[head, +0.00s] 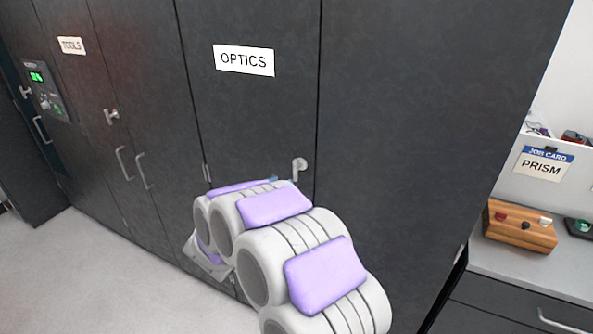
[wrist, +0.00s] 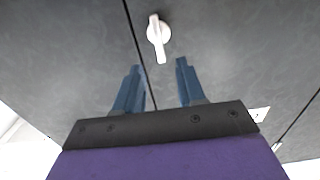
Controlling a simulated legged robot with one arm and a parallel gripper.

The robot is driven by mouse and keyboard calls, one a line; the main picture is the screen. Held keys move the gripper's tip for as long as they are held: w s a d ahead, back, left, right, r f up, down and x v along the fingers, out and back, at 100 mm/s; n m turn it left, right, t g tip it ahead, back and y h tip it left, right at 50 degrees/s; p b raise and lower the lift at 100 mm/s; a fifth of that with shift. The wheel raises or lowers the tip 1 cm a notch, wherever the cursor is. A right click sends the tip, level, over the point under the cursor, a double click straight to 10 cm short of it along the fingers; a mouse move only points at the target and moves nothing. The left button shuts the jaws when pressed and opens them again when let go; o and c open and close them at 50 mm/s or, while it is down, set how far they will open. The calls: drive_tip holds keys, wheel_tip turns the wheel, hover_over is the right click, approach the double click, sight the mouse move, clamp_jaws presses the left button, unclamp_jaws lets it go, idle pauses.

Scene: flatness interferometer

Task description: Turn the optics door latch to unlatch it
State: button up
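The optics door latch (head: 299,168) is a small light-grey lever on the dark cabinet, below and to the right of the white OPTICS label (head: 244,60). In the wrist view the latch (wrist: 158,38) hangs with its lever pointing down, beside the door seam. My gripper (wrist: 158,68) is open, its two blue fingers spread apart, with the lever's lower end close to the gap between the tips. No contact shows. In the head view my arm hides most of the gripper; only a bit of blue shows just left of the latch.
A TOOLS door (head: 110,115) with its own latch and handles is at the left, beside a control panel (head: 45,90) with a green display. A counter at the right holds a wooden block (head: 520,226) and a PRISM job card (head: 542,164). Grey floor is clear at lower left.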

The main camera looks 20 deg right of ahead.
sight(294, 169)
drive_tip(key=b+x, duration=0.1)
drive_tip(key=x, duration=0.9)
drive_tip(key=shift+s+d+f+b, duration=0.2)
drive_tip(key=shift+d+b, duration=0.1)
drive_tip(key=shift+b, duration=0.1)
drive_tip(key=shift+w+a+r, duration=0.15)
drive_tip(key=shift+a+r, duration=0.05)
drive_tip(key=shift+a, duration=0.75)
drive_tip(key=shift+c, duration=0.4)
drive_tip(key=shift+d, duration=0.7)
drive_tip(key=c, duration=0.5)
drive_tip(key=shift+f, duration=0.1)
clamp_jaws()
